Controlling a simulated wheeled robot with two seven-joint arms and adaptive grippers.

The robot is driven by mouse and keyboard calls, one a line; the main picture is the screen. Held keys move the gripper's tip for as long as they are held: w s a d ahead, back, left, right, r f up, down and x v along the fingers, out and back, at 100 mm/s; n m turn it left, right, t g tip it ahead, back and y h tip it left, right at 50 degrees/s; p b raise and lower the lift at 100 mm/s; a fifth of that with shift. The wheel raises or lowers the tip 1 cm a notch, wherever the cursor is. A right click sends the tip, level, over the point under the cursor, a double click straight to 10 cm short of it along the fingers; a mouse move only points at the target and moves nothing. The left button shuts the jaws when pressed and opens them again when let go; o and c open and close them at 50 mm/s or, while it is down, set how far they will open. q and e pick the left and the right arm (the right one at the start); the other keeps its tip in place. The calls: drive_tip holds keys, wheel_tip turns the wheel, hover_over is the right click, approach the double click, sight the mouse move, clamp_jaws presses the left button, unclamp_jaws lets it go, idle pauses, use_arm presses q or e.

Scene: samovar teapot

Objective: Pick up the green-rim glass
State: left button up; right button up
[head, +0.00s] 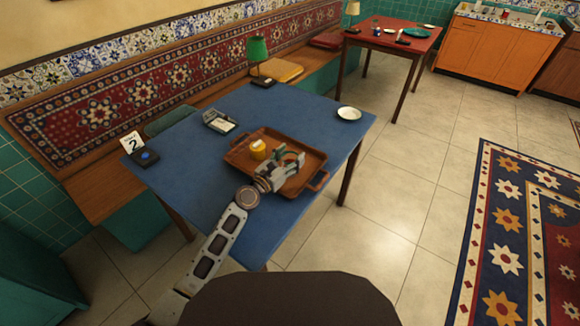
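My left gripper (293,160) reaches over the brown tray (238,158) on the blue table. Its fingers look spread apart, with a gap between them. A small yellow cup-like object (258,150) stands in the tray, just left of the gripper. A pale greenish patch shows around the fingers, but I cannot tell whether it is the green-rim glass or part of the gripper. No green-rim glass can be clearly made out elsewhere. My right gripper is not in view.
The blue table (190,175) also holds a white plate (349,113), a napkin-holder-like object (219,121), a number card (132,142) and a green lamp (258,49). A bench runs behind it. A red table (393,33) stands farther back.

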use_arm(q)
drive_tip(key=c, duration=0.7)
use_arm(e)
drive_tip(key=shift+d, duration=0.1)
use_arm(q)
drive_tip(key=shift+r, duration=0.25)
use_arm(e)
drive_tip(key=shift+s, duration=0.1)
